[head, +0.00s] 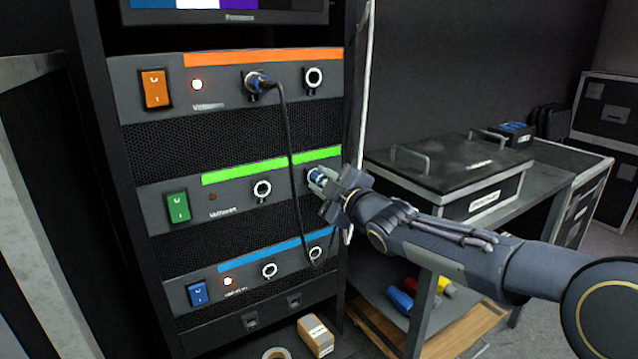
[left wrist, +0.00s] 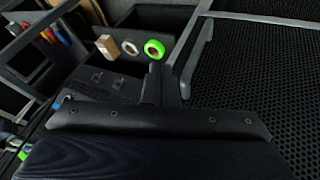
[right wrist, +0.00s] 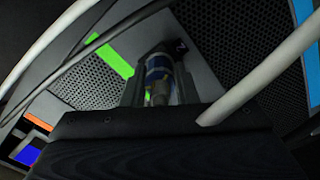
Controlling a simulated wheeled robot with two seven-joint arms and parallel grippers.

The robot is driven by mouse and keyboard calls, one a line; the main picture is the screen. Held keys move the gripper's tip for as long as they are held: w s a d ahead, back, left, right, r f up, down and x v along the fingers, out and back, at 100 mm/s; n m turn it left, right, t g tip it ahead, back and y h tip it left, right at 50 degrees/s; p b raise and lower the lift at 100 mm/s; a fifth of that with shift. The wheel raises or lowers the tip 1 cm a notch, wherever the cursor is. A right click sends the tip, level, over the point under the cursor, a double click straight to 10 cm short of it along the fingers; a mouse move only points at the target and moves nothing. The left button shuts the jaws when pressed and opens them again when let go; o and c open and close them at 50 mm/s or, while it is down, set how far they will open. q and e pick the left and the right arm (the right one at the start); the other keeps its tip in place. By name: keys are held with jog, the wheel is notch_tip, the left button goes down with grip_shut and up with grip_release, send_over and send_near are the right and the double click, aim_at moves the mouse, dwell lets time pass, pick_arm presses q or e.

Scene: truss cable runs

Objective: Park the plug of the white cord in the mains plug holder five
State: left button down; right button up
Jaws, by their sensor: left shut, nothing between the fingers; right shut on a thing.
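My right gripper (head: 322,182) is shut on a blue-and-white plug (head: 315,177) at the right end of the green-striped panel (head: 225,190). In the right wrist view the plug (right wrist: 158,80) lies between the fingers, its front end close to the panel; I cannot tell whether it is seated. A white cord (head: 368,60) runs down the rack's right side to behind the gripper, and crosses the right wrist view (right wrist: 275,60). Its join to the plug is hidden. My left gripper (left wrist: 158,85) is shut and empty in the left wrist view. I cannot identify plug holder five.
A black cord (head: 289,140) hangs from a plug in the orange-striped panel (head: 220,95) and loops past the blue-striped panel (head: 240,275). A bench with a black case (head: 460,170) stands right. A cardboard box (head: 316,335) and tape roll (head: 276,353) lie below.

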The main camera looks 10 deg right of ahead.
dwell(0.5)
jog(key=shift+b+v, duration=0.3)
jog(key=shift+v, duration=2.05)
jog(key=shift+r, duration=0.1)
